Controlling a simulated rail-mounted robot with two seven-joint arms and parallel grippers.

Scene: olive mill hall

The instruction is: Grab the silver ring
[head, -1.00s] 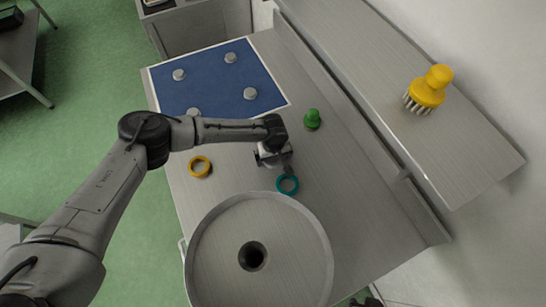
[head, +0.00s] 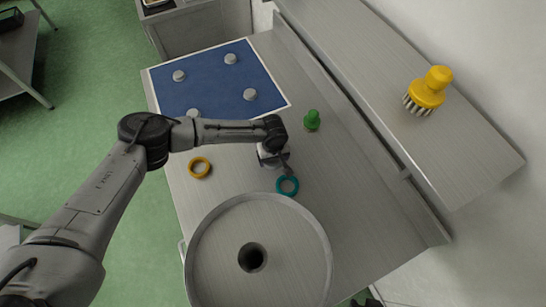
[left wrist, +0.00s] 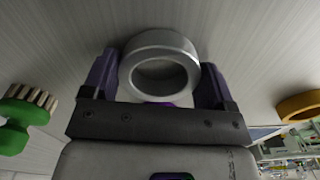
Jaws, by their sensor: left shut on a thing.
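The silver ring (left wrist: 160,44) shows in the left wrist view, between the two dark purple fingers of my left gripper (left wrist: 157,82). The fingers are shut on its sides, and the steel surface lies behind it. In the head view my left gripper (head: 281,164) points down at the worktop, just above the teal ring (head: 287,185). There the silver ring is hidden by the gripper and wrist.
An orange ring (head: 192,168) and a green brush (head: 312,121) flank the gripper on the steel worktop (head: 345,190). A large round metal dish (head: 210,240) stands in front. A blue mat (head: 215,85) bears several grey discs. A yellow brush (head: 427,88) is on the raised shelf.

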